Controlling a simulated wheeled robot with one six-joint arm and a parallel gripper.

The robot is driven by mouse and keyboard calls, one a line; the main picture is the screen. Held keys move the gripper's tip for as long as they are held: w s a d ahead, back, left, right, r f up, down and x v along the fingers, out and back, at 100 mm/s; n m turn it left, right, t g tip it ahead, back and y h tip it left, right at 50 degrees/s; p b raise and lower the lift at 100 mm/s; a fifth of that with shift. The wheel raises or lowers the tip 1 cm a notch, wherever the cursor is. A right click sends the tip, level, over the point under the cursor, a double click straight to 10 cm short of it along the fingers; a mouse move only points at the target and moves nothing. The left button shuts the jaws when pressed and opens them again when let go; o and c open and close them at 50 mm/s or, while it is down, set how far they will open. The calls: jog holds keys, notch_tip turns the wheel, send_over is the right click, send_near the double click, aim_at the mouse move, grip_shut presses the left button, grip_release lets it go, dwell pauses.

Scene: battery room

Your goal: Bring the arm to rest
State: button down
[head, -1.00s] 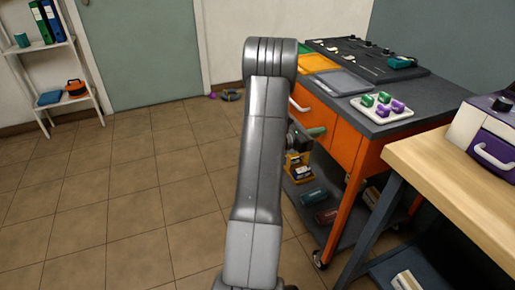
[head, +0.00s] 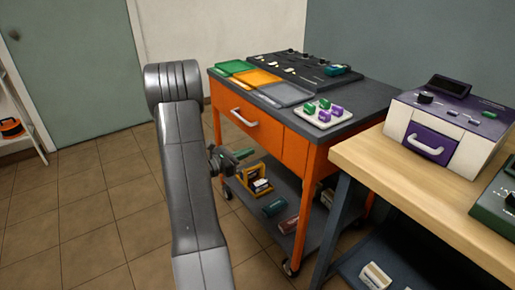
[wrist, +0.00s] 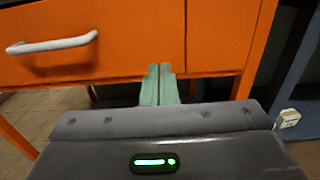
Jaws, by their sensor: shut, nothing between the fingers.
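My arm stands folded up in the left middle of the head view. My gripper (head: 243,154) shows small and green beside the arm, in front of the orange cart (head: 267,136). In the wrist view the two green fingers (wrist: 160,85) are shut against each other with nothing between them. They point at the orange drawer front (wrist: 120,40) of the cart, with its white handle (wrist: 52,45) to the left. I cannot tell the exact gap between the fingertips and the cart.
The cart top holds green, orange and grey trays (head: 285,95), and a white tray (head: 313,119) with several green and purple blocks. A wooden bench (head: 410,180) with a white and purple machine (head: 450,130) stands at the right. The tiled floor (head: 80,220) at the left is clear.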

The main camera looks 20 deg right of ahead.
aim_at(275, 140)
jog(key=shift+v, duration=2.35)
jog(key=x, duration=1.3)
jog(key=shift+d, duration=0.35)
jog(key=shift+w+d, duration=0.15)
